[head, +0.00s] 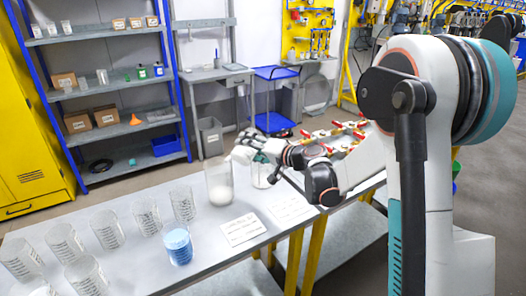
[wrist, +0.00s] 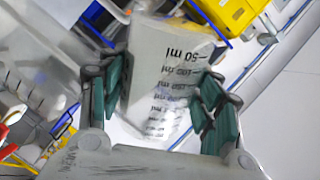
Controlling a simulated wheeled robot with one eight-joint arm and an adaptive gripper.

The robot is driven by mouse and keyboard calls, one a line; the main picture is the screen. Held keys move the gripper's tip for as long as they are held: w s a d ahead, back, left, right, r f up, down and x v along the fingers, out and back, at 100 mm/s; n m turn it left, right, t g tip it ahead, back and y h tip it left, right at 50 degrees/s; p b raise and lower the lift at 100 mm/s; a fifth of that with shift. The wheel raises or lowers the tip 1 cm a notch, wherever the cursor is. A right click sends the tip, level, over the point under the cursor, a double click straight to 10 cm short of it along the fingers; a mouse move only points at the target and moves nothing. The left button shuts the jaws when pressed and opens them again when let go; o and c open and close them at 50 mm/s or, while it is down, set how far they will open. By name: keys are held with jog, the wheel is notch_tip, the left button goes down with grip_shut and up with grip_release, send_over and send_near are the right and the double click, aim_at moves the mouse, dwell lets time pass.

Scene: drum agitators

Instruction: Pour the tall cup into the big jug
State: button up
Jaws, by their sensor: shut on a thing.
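My gripper (head: 250,148) is shut on a clear graduated cup (wrist: 170,85), likely the tall cup. In the wrist view the cup stands between the green finger pads, with "50 ml" and finer marks on its wall; it looks tilted. In the head view the held cup (head: 242,155) is small and pale, close above the right side of a large clear vessel (head: 219,182), which looks like the big jug. That vessel stands upright with white matter in its bottom. I cannot tell whether anything is flowing or whether the cup touches the rim.
Another clear vessel (head: 261,173) stands below my gripper, partly hidden. Several clear graduated beakers and a blue container (head: 178,247) stand on the left of the table (head: 215,250). Two white labels lie in front of the vessels. Red-handled parts (head: 335,135) are behind my wrist.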

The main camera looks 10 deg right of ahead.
jog(key=shift+w+d+r+m+p, duration=0.1)
jog(key=shift+r+m+p, duration=0.35)
jog(key=shift+m+p, duration=0.4)
dwell(1.8)
jog(key=shift+w+d+f+m+g+y+b, duration=0.3)
jog(key=shift+w+d+f+m+g+b, duration=0.15)
jog(key=shift+w+d+m, duration=0.2)
dwell(1.4)
jog(key=shift+w+d+r+m, duration=0.1)
jog(key=shift+d+r+m, duration=0.05)
jog(key=shift+r+m, duration=0.3)
jog(key=shift+w+d+r+m, duration=0.1)
jog(key=shift+r+m, duration=0.1)
jog(key=shift+m, duration=0.35)
dwell(1.2)
